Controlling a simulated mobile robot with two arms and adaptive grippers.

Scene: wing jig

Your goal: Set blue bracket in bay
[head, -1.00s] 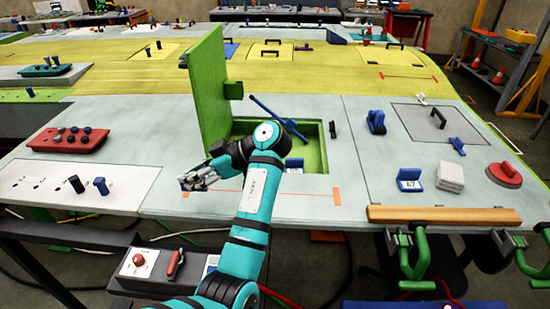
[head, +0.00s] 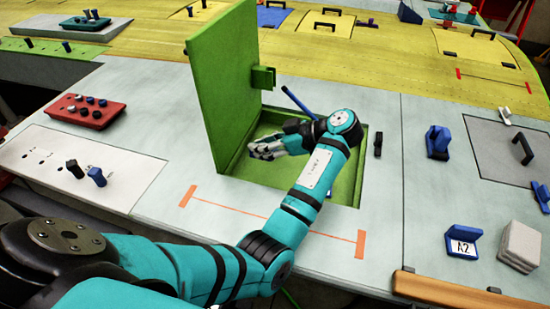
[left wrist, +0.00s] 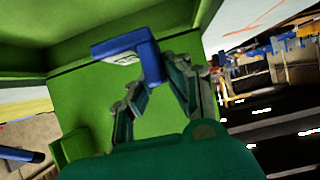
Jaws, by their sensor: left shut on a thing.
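My left gripper (head: 265,150) is over the opening of the green bay (head: 347,190), beside its upright green lid (head: 230,95). In the left wrist view, my left gripper (left wrist: 155,92) is shut on the blue bracket (left wrist: 122,45). The bracket is L-shaped, with a pale patch on its underside, and green walls (left wrist: 90,100) lie behind it. I cannot tell whether it touches them. Another blue bracket (head: 462,242), labelled A2, sits on the worktop at right. My right gripper is not in view.
A blue rod (head: 297,102) slants up at the bay's back edge. Grey pads (head: 520,245) and a wooden rail (head: 440,290) are at right.

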